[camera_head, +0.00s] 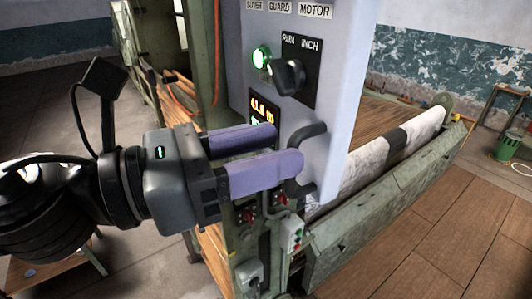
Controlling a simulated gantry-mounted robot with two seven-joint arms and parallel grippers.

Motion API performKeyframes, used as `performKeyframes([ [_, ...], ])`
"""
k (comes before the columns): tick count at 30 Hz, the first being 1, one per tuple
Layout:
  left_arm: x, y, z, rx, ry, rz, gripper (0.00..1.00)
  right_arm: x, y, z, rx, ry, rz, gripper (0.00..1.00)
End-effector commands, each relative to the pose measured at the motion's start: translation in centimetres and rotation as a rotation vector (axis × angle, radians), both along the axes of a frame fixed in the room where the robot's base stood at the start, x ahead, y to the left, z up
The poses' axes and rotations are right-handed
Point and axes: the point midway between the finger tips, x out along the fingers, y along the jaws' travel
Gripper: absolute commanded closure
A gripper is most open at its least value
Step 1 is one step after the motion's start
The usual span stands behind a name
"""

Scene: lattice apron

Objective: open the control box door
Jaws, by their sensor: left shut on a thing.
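The control box door (335,110) is a pale grey panel in the middle of the view, with a dark curved handle (318,135) near its lower right edge. My left gripper (288,150) comes in from the left. Its two purple fingers are at the handle and shut on it; the fingers hide part of the handle. I cannot tell whether the door stands slightly ajar. My right gripper is not in view.
The panel carries a lit green button (261,57), a black RUN/INCH knob (288,76) and a lit display (264,107). Below are small switches on a green frame. A pale roll (350,175) lies behind a green beam (385,210).

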Motion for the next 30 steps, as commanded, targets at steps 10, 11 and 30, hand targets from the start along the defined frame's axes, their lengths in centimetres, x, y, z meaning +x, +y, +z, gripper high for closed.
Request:
performKeyframes([
  [10,0.2,0.1,0.3,-0.008,-0.001,0.005,0.62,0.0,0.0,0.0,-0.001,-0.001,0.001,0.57],
  [11,0.1,0.1,0.3,-0.008,-0.001,0.005,0.62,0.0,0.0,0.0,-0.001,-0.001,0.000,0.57],
  [30,-1.1,3.1,-0.1,-0.006,-0.005,0.004,0.62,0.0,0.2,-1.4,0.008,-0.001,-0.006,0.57],
])
